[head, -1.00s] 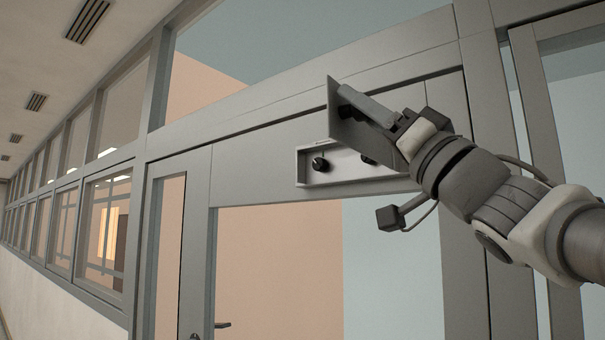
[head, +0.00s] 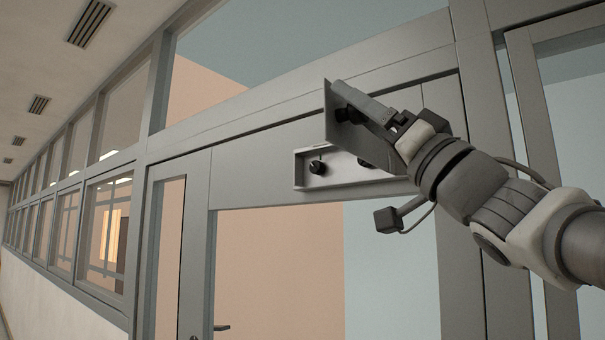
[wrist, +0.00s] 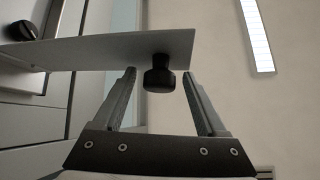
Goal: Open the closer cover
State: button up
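The closer cover (head: 340,132) is a flat grey plate that stands out from the closer box (head: 302,170) above the glass door. In the wrist view the cover (wrist: 95,50) crosses the upper left, with a dark round knob (wrist: 158,80) on its near face. My gripper (head: 348,98) is at the cover's upper part in the head view. In the wrist view the fingers of my gripper (wrist: 159,73) are apart, one each side of the knob, with gaps showing. The box's inside shows a black dial (head: 317,166); a second dial is partly hidden behind the cover and gripper.
The door frame (head: 255,180) and its lintel surround the closer box. A door handle (head: 221,327) is low at left. A windowed corridor wall (head: 60,270) runs away to the left. A ceiling light (wrist: 256,35) shows in the wrist view.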

jog(key=shift+f, duration=0.15)
jog(key=shift+s+d+f, duration=0.1)
jog(key=shift+f, duration=0.1)
jog(key=b+v, duration=0.5)
jog(key=v, duration=1.1)
jog(key=shift+s+d+b, duration=0.25)
jog(key=shift+b, duration=0.05)
jog(key=shift+f, duration=0.15)
